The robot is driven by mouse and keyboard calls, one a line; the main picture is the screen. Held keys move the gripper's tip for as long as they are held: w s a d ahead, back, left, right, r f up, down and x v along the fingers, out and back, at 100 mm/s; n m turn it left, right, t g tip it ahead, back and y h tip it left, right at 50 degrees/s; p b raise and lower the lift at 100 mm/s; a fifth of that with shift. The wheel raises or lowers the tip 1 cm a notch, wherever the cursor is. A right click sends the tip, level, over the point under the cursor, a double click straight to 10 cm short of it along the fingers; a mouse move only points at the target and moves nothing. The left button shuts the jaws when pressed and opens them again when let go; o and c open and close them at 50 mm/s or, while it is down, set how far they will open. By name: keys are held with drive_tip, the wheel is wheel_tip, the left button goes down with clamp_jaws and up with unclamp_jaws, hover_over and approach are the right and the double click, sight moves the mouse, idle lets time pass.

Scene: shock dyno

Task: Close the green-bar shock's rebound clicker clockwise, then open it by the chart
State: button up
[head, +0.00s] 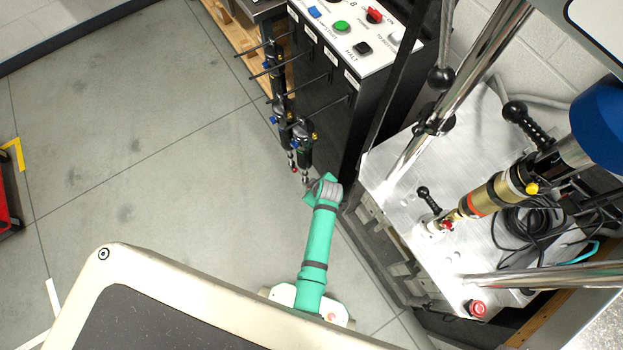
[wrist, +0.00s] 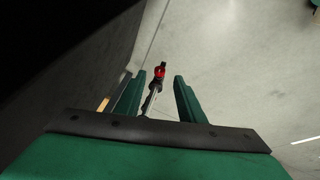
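Several dark shocks with gold and blue parts hang from pegs on the side of the black cabinet; one front shock (head: 304,135) has its silver shaft pointing down. I cannot make out a green bar or a chart. In the wrist view, a silver shaft with a black end and a red knob-like part (wrist: 160,72) shows between and beyond my fingers. I cannot tell which shock it belongs to. My gripper (wrist: 159,77) is open, its two green fingers apart and nothing visibly held. In the head view my arm hides the fingers, just below the hanging shocks.
The cabinet's control panel (head: 345,28) has green, blue, red and black controls. On the right, the dyno's metal plate (head: 390,190) carries bright columns and a gold-bodied shock (head: 492,194). A red button (head: 476,308) sits at its front corner.

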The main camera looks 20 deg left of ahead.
drive_tip(key=shift+x, duration=2.25)
drive_tip(key=shift+c, duration=0.4)
clamp_jaws()
drive_tip(key=shift+w, duration=0.1)
